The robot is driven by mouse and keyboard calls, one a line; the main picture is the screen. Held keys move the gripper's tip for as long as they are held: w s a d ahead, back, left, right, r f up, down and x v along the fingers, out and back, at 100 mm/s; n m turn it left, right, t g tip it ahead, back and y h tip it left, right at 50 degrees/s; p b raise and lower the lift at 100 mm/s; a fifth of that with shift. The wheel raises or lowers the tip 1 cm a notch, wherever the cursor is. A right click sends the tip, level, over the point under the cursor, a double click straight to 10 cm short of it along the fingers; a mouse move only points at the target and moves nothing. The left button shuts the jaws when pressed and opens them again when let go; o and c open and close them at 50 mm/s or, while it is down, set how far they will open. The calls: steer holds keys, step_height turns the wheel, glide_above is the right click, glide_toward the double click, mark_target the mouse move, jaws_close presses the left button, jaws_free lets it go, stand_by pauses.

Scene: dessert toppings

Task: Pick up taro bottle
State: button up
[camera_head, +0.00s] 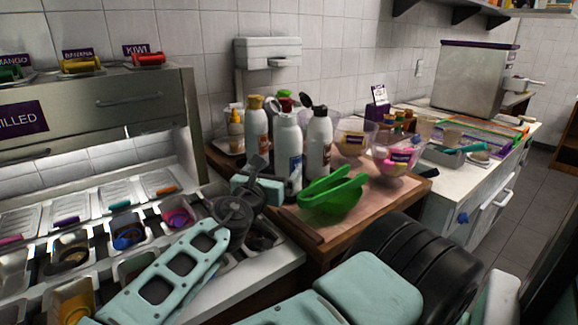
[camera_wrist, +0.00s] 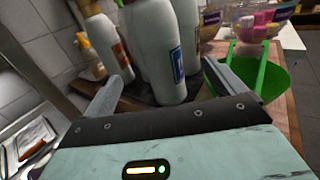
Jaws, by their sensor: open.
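Several white bottles stand close together on the wooden counter, and I cannot read their labels to tell which is taro. The front bottle (camera_head: 288,150) has a blue label and also shows in the wrist view (camera_wrist: 150,50). Behind it on the right is a bottle with a dark open cap (camera_head: 319,148). On the left is a bottle with a tan cap (camera_head: 256,128) and an orange label. My gripper (camera_head: 262,178) is open and empty, low in front of the bottles. In the wrist view, the front bottle appears beyond and between my fingers (camera_wrist: 167,88).
A small pump bottle (camera_head: 236,130) is at the back left. Topping bins (camera_head: 130,235) fill the left counter.

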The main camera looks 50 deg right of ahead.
mark_target(288, 152)
steer(key=p+x, duration=0.2)
steer(key=x, duration=1)
steer(key=shift+a+f, duration=0.1)
steer(key=shift+f, duration=0.1)
steer(key=c, duration=1.1)
steer(key=shift+o, duration=0.3)
steer(key=shift+r, duration=0.15)
